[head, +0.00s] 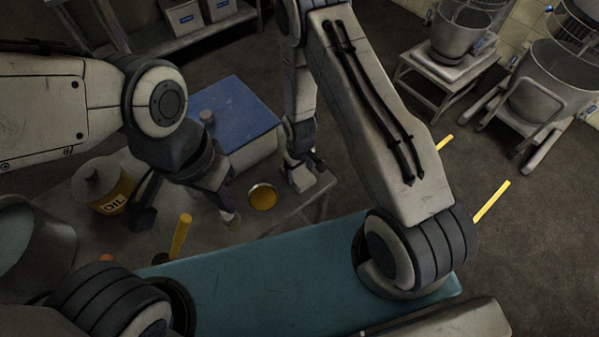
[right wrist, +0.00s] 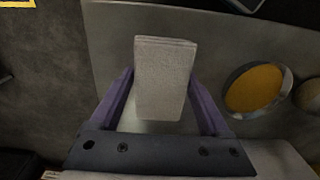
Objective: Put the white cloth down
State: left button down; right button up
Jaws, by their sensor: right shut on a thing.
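The white cloth (right wrist: 165,75) looks like a folded, pale block in the right wrist view. It stands between the two purple fingers of my right gripper (right wrist: 162,100), which is shut on it. The cloth is over the edge area of the grey table (right wrist: 110,45). In the head view my right gripper (head: 305,172) is at the table's right side, beside a round dish with yellow content (head: 262,197).
A box with a blue lid (head: 235,110) stands behind the dish. The dish also shows in the right wrist view (right wrist: 254,90). Mixers (head: 545,95) stand on the floor at right.

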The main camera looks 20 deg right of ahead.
aim_at(299, 173)
jog(key=shift+s+f, duration=0.15)
jog(key=shift+f, duration=0.35)
jog(key=o, duration=1.4)
jog(key=shift+b, duration=0.3)
jog(key=shift+o, duration=0.2)
jog(key=shift+r+p, duration=0.5)
jog(key=shift+p, duration=0.05)
jog(key=shift+w+r, duration=0.3)
notch_tip(299, 173, up, 11)
jog(key=b, duration=0.2)
jog(key=s+a+r+n, duration=0.1)
jog(key=s+a+r, duration=0.25)
jog(key=r, duration=0.25)
jog(key=s+a+r, duration=0.3)
jog(key=s+r, duration=0.1)
jog(key=r, duration=0.2)
jog(key=s+a+r+n, duration=0.1)
jog(key=s+r, duration=0.3)
jog(key=s, duration=0.2)
jog(key=s+r+y, duration=0.1)
jog(key=s+r, duration=0.2)
jog(key=s, duration=0.4)
jog(key=shift+a+r+n, duration=0.35)
jog(key=shift+n, duration=0.05)
jog(key=shift+w, duration=0.1)
